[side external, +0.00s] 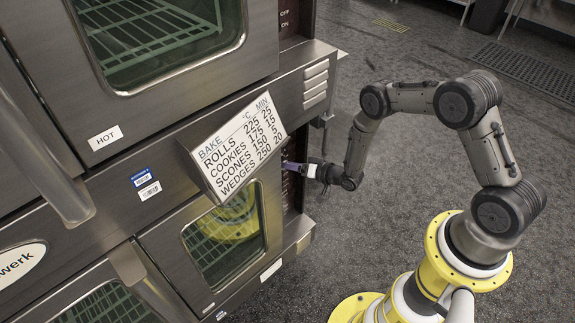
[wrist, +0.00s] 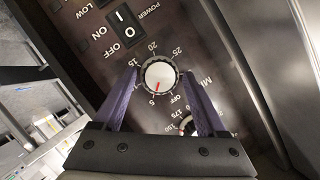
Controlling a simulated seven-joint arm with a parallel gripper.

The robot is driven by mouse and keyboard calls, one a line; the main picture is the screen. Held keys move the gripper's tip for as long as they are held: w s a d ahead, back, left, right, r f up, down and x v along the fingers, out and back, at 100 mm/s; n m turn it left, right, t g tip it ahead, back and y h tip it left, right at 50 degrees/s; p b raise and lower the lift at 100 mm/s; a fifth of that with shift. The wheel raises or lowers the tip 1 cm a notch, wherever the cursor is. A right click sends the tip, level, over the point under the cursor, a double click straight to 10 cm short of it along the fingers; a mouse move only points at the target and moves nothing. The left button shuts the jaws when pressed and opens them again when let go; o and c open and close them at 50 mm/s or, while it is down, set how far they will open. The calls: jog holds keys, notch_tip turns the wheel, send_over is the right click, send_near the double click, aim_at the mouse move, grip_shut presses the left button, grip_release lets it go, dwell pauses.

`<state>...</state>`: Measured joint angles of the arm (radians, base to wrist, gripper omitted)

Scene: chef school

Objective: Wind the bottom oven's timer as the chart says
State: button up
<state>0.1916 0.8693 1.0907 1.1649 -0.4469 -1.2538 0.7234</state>
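The bottom oven's timer knob (wrist: 158,75) is white with a red pointer. It shows in the wrist view, with its scale upside down; the pointer is at or near 5. My gripper (wrist: 161,71) is open, its purple fingers on either side of the knob, with a small gap seeming to show on each side. In the side view my gripper (side external: 291,166) is at the oven's control panel, and the knob is hidden. The chart (side external: 238,146) lists rolls 225 and 25, cookies 175 and 15, scones 150 and 5, wedges 250 and 20.
A second dial (wrist: 187,125), marked 150 and 175, is partly hidden by my gripper. A power switch (wrist: 124,25) is near the timer. The bottom oven's window (side external: 230,232) shows a yellow shape; I cannot tell whether it is inside or a reflection. The upper oven (side external: 150,50) is above.

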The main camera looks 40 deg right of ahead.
jog(key=shift+o, duration=0.2)
jog(key=v, duration=1.3)
jog(key=shift+s+r, duration=0.2)
jog(key=shift+s, duration=0.2)
